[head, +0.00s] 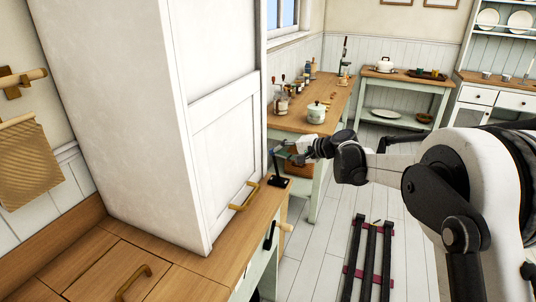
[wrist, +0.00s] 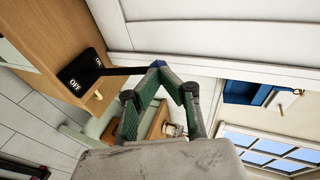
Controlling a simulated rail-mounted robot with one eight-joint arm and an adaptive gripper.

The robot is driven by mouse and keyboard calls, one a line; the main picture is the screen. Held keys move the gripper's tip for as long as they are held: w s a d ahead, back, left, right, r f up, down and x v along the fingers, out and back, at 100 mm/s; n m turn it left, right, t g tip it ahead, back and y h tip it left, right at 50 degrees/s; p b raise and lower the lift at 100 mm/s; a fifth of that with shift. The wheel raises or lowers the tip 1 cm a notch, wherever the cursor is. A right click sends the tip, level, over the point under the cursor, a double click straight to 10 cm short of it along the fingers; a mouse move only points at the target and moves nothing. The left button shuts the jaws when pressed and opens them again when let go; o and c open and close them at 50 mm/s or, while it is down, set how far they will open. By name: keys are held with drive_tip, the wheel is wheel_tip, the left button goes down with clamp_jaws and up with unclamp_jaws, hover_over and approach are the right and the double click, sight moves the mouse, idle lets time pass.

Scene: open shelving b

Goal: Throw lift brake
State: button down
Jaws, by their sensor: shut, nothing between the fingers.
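The lift brake is a small black box (head: 281,182) with a thin black lever (head: 275,163), on the near wooden counter just right of the white cabinet. In the wrist view the box (wrist: 72,76) bears small white lettering that is hard to read. The lever (wrist: 125,70) runs from it towards my fingertips. My gripper (head: 279,149) is beside the upper end of the lever, above the box. In the wrist view its green fingers (wrist: 160,66) are shut, with nothing held between them. I cannot tell whether the fingertips touch the lever.
The tall white cabinet (head: 227,135) stands close to the left of my gripper. Behind it, a long table (head: 335,108) carries a pale green pot (head: 316,113) and several jars. A black rail track (head: 370,260) lies on the floor, with clear floor around it.

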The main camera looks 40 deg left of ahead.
drive_tip(key=shift+s+a+b, duration=0.25)
drive_tip(key=shift+a+b, duration=0.05)
drive_tip(key=shift+a, duration=0.5)
drive_tip(key=shift+d, duration=0.1)
